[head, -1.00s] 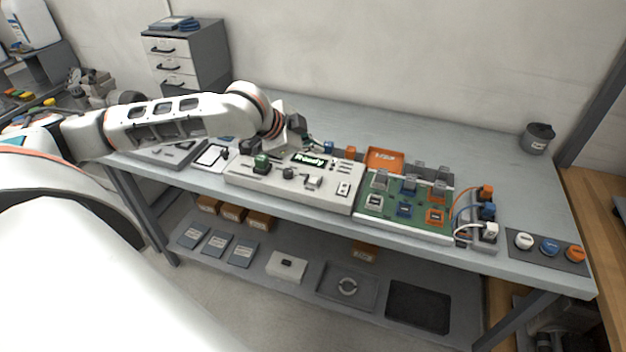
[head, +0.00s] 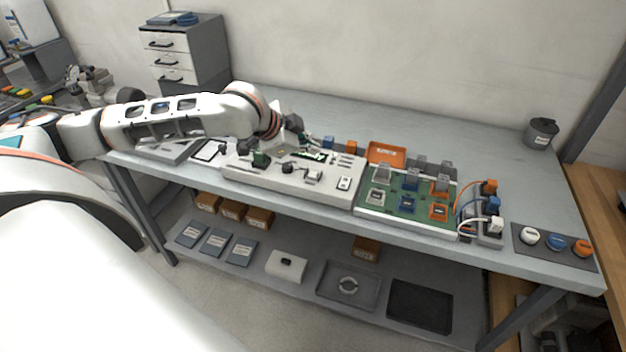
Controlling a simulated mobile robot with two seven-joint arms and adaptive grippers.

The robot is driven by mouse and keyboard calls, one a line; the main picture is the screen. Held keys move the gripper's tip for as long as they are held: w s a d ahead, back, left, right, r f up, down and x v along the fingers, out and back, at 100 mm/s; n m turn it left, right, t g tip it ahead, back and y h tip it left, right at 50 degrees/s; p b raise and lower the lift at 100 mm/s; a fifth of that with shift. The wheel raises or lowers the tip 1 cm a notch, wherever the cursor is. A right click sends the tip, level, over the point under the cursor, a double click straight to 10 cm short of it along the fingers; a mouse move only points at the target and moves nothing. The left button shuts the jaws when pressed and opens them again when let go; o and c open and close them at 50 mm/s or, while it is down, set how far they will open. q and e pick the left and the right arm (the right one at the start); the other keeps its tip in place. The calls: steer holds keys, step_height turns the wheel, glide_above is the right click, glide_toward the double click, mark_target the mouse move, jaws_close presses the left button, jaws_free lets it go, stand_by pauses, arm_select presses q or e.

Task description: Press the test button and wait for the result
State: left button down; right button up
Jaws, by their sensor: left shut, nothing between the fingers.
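The grey test console (head: 325,193) sits on the workbench near its front edge. It has a small dark display with green (head: 308,155), partly covered by my left gripper, so I cannot read its text. A green block (head: 260,159) and a dark knob (head: 288,168) are on the console. My left gripper (head: 318,146) is shut and empty, low over the back of the console beside the display. I cannot tell which control is the test button, or whether the fingers touch the console. My right gripper is not in view.
A green circuit board (head: 405,211) with clear, blue and orange sockets lies right of the console. An orange bin (head: 386,152) stands behind. Wired connectors (head: 489,213) and three round knobs (head: 556,243) are further right.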

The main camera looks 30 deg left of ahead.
mark_target(311, 176)
arm_select(q)
steer(key=shift+f+b, duration=0.5)
steer(key=shift+f, duration=0.2)
steer(key=shift+f+b, duration=0.95)
steer(key=shift+b, duration=0.1)
steer(key=shift+f, duration=1.05)
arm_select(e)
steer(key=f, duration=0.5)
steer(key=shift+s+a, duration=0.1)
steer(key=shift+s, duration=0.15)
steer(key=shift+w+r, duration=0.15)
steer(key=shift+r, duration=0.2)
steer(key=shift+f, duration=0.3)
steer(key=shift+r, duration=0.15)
